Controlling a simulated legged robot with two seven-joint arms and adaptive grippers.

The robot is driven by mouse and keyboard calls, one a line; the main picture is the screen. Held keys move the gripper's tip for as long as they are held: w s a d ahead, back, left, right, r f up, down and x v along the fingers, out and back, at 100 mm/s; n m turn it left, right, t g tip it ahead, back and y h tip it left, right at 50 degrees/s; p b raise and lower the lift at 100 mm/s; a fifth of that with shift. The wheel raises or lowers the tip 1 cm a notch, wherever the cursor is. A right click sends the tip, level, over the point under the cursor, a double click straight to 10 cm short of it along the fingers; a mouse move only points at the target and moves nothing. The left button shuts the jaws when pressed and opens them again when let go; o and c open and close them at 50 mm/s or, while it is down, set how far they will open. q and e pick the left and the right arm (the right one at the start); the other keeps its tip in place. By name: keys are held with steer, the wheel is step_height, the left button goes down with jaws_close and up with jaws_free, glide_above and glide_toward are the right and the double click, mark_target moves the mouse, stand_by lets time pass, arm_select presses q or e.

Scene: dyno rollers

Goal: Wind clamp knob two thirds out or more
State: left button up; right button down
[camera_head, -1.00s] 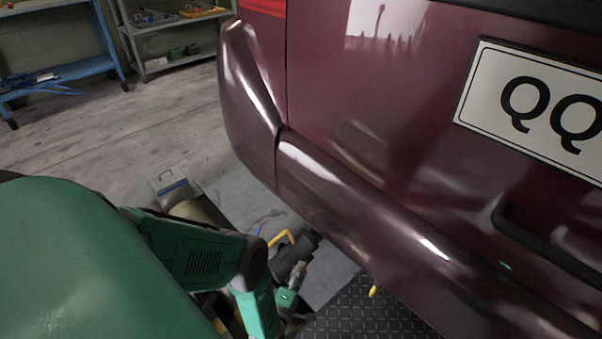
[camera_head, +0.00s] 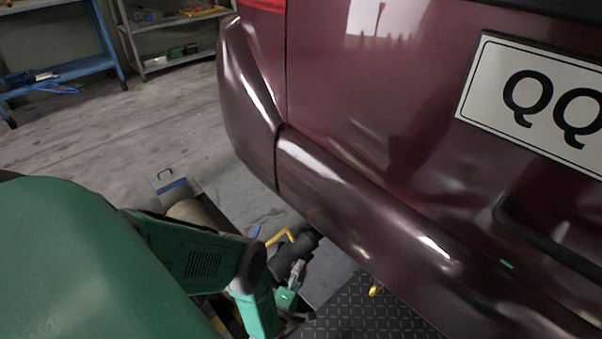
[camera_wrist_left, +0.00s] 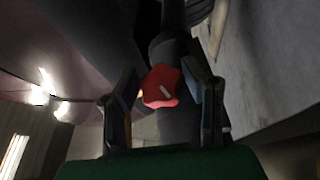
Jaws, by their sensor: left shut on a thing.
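The red clamp knob (camera_wrist_left: 163,88) shows in the left wrist view, with a pale mark on its face. It sits on a dark shaft or bracket. My left gripper (camera_wrist_left: 166,80) has one dark finger on each side of the knob and is shut on it. In the head view my left arm comes in from the lower left and reaches down beside the rollers. The knob cannot be made out there, and my left fingertips are not clear. My right gripper is in neither view.
A dark red vehicle's bumper (camera_head: 340,195) overhangs close to the right of my left arm. A yellow bent handle (camera_head: 280,237) and a dark cylinder (camera_head: 292,255) lie near my wrist. A black tread plate (camera_head: 365,310) is below. The floor (camera_head: 120,150) behind is clear up to the shelves.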

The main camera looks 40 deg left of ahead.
arm_select(q)
steer(key=shift+d, duration=0.15)
steer(key=o, duration=1.2)
